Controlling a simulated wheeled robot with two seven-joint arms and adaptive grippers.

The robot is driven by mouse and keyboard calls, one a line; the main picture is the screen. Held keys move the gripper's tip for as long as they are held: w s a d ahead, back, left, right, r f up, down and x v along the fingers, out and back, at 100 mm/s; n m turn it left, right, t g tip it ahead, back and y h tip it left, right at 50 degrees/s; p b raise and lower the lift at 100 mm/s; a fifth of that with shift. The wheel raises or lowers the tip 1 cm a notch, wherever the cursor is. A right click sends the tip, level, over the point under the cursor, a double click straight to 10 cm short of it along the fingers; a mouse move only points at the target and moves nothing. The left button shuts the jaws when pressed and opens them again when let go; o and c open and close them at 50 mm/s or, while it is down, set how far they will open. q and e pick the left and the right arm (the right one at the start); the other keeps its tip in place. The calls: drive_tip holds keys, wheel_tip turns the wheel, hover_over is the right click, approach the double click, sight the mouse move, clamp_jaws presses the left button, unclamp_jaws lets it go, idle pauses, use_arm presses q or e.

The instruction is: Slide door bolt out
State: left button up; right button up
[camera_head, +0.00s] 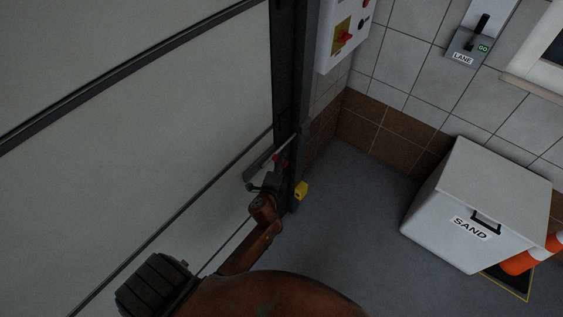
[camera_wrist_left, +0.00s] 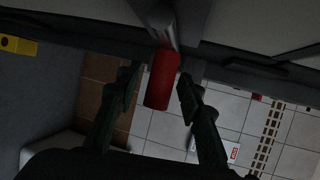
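In the left wrist view the red handle (camera_wrist_left: 162,82) hangs from a grey metal rod (camera_wrist_left: 162,28). My left gripper (camera_head: 270,182) is at the bolt, partly hidden by its own arm. In the left wrist view its dark fingers stand open on either side of the red handle, with gaps visible on both sides. My right gripper is not in view.
The dark door post (camera_head: 292,60) rises right beside the bolt, with a yellow block (camera_head: 301,190) low on it. A control box (camera_head: 342,38) hangs on the wall. A white sand bin (camera_head: 470,200) and an orange-white cone (camera_head: 530,257) stand right. Floor between is clear.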

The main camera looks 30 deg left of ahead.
use_arm(q)
clamp_jaws()
idle(0.5)
